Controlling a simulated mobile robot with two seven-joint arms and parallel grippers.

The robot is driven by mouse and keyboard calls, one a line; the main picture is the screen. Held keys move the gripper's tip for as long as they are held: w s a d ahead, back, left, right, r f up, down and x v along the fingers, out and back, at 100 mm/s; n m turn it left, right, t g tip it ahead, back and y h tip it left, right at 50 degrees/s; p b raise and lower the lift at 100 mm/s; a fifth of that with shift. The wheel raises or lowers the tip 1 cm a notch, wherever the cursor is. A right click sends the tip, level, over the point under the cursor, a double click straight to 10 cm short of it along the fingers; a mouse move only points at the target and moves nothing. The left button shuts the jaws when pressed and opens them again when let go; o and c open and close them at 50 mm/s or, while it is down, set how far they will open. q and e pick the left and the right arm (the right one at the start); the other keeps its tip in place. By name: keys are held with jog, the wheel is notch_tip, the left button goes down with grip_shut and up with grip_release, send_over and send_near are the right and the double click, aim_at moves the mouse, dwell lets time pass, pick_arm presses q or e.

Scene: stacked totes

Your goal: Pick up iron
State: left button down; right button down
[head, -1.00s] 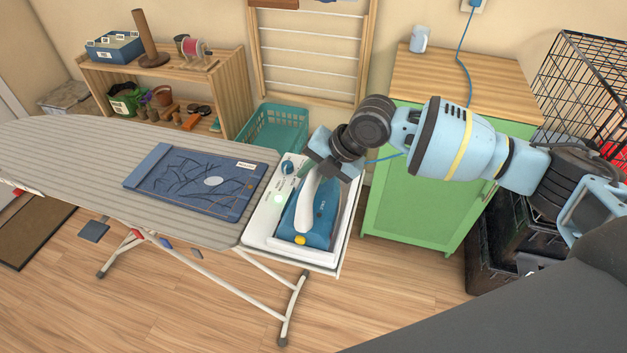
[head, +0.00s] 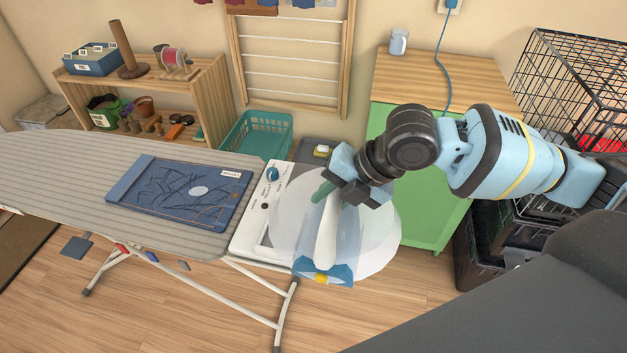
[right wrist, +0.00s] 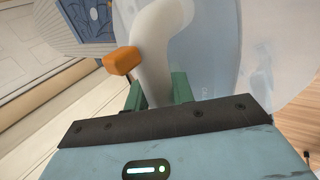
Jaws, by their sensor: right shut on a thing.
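The iron (head: 326,240) has a white handle and a blue body with a yellow button at its heel. It is held up over the right end of the ironing board, above the front right of its white rest (head: 257,222). A pale, see-through white cloud surrounds it and veils much of the body. My right gripper (head: 338,192) is shut on the handle. In the right wrist view its green fingers (right wrist: 157,97) sit either side of the white handle (right wrist: 160,45), with an orange button beside it. My left gripper is out of view.
The striped ironing board (head: 60,165) carries a folded blue cloth (head: 180,193). A green cabinet (head: 425,215) stands behind my right arm, with a black wire cage (head: 570,80) to its right. A teal basket (head: 255,138) and wooden shelf (head: 205,95) stand behind the board.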

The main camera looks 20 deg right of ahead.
aim_at(348, 231)
jog(key=shift+s+d+r, duration=0.15)
jog(key=shift+s+d, duration=0.1)
jog(key=shift+s, duration=0.55)
jog(key=shift+s+d+r, duration=0.1)
jog(key=shift+s+d, duration=0.1)
jog(key=shift+s, duration=0.65)
jog(key=shift+s+d+r, duration=0.15)
jog(key=shift+s+d, duration=0.1)
jog(key=shift+s, duration=0.55)
jog(key=c, duration=1.9)
grip_release()
jog(key=shift+c, duration=1.2)
